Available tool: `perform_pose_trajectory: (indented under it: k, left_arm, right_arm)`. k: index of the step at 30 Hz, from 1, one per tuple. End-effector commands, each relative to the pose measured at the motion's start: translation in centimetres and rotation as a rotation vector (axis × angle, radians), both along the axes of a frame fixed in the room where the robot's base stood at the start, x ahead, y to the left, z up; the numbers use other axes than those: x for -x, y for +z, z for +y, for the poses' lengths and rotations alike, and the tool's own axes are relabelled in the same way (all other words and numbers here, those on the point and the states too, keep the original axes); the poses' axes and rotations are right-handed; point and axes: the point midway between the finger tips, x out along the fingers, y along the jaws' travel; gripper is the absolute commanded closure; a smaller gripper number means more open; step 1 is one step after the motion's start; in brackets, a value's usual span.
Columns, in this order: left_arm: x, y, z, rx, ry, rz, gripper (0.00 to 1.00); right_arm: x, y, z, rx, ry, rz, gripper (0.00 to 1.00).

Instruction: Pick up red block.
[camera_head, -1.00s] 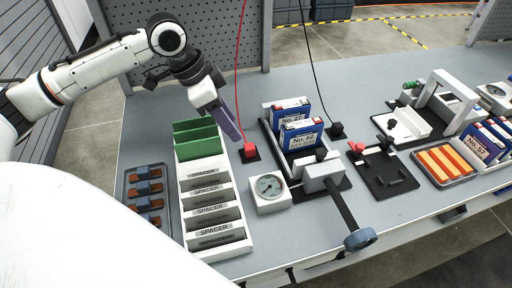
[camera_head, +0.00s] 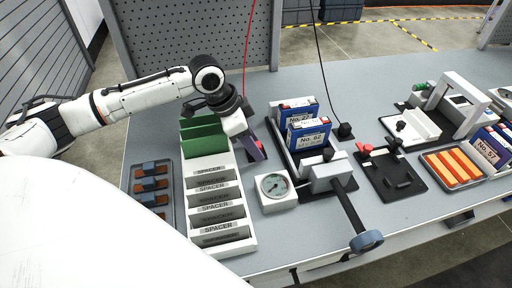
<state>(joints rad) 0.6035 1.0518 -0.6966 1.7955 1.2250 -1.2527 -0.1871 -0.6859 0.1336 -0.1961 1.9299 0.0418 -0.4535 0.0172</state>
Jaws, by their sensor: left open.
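The red block (camera_head: 259,145) sits on the grey bench, to the right of the white spacer rack, with a red cable rising from above it. Only a small part of it shows, because my left gripper (camera_head: 256,154) is in front of it. My left gripper points down at the block with its purple-grey fingers low over the bench. It is open. Whether the fingers touch the block or stand around it, I cannot tell. My right gripper is not in view.
The spacer rack (camera_head: 217,239) with green dividers stands left of the gripper. A white gauge box (camera_head: 277,204) stands in front, and a tray with blue-labelled packs (camera_head: 307,138) is to the right. A black block (camera_head: 345,131) on a black cable lies further right.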

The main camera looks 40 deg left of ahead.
Motion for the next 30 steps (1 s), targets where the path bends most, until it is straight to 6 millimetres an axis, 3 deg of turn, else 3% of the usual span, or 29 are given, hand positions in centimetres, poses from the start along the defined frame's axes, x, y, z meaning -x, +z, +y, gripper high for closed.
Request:
perform_pose_trajectory:
  k: [1, 8, 17, 30]
  left_arm:
    - [0.0, 0.0, 0.0, 0.0, 0.0, 0.0, 0.62]
    - [0.0, 0.0, 0.0, 0.0, 0.0, 0.0, 1.0]
    - [0.0, 0.6, 0.0, 0.0, 0.0, -0.001, 1.0]
    - [-0.1, 8.5, 0.0, 0.001, 0.0, -0.003, 1.0]
  right_arm:
    - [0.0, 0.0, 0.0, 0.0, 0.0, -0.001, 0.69]
    - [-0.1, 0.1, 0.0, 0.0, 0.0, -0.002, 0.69]
    - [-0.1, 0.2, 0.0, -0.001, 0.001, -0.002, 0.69]
    - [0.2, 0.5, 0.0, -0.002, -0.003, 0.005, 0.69]
